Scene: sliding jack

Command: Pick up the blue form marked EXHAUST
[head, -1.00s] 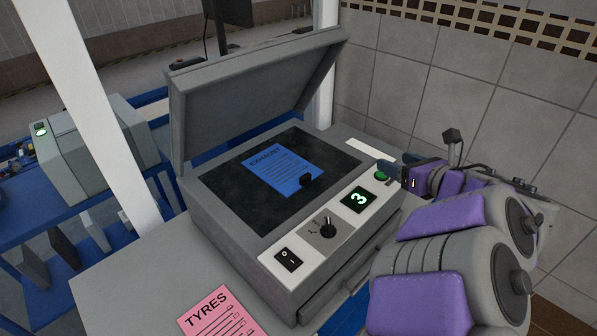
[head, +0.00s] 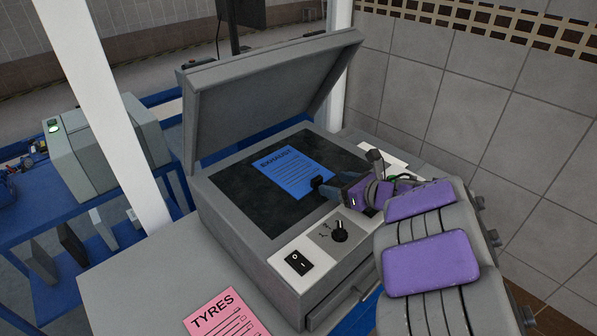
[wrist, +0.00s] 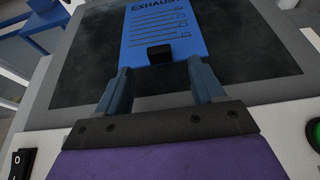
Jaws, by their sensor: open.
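The blue form (head: 294,172) marked EXHAUST lies flat on the dark glass of the copier (head: 237,210), whose lid (head: 272,95) stands open. A small black block (head: 317,183) sits at the form's near edge. The form also shows in the wrist view (wrist: 163,28), with the black block (wrist: 159,54) at its lower edge. My gripper (wrist: 160,75) is open, with its two blue fingers either side of the line to the block and the form beyond the tips. In the head view my gripper (head: 330,189) is over the near right part of the glass, close to the block.
A pink TYRES form (head: 226,314) lies on the grey bench at the front. The copier's front panel has a rocker switch (head: 298,263) and a knob (head: 340,231). A green button (wrist: 314,135) shows at the wrist view's right edge. A tiled wall stands at right.

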